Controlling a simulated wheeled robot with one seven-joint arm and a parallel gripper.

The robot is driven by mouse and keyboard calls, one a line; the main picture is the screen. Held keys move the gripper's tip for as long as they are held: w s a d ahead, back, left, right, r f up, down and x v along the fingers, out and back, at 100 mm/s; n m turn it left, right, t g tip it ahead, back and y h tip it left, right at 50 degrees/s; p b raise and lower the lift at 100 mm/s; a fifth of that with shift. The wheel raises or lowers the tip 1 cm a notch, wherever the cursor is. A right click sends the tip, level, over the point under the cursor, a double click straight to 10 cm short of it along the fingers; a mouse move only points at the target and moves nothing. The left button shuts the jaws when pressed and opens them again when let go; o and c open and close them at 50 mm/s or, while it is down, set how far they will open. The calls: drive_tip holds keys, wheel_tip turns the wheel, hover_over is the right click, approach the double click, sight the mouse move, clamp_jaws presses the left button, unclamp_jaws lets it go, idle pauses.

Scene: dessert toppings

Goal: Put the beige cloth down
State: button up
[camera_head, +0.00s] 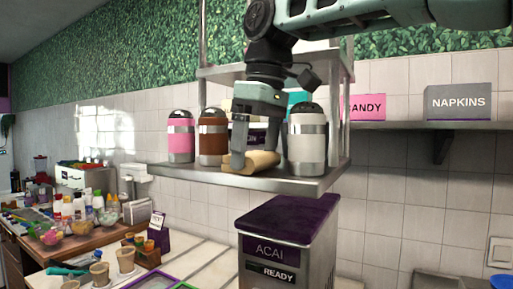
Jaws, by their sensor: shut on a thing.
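The beige cloth (252,162) is rolled up at the front of a metal shelf (300,184), between and in front of the dispensers. My gripper (255,158) reaches down from above and is shut on the cloth. The cloth is at the shelf surface; I cannot tell whether it rests on it or is held just above. Part of the cloth is hidden behind the gripper fingers.
A pink dispenser (180,137), a brown one (213,136) and a white one (307,142) stand close around my gripper. A purple-topped acai container (287,235) stands below. A napkins box (461,102) is on the right shelf. A cluttered counter (75,245) is at left.

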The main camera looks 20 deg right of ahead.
sight(266, 154)
drive_tip(key=o, duration=0.6)
drive_tip(key=r, duration=0.4)
drive_tip(key=s+r, duration=0.1)
drive_tip(key=r, duration=0.3)
drive_tip(key=d+r+p, duration=0.1)
drive_tip(key=r, duration=0.3)
drive_tip(key=shift+s, duration=0.25)
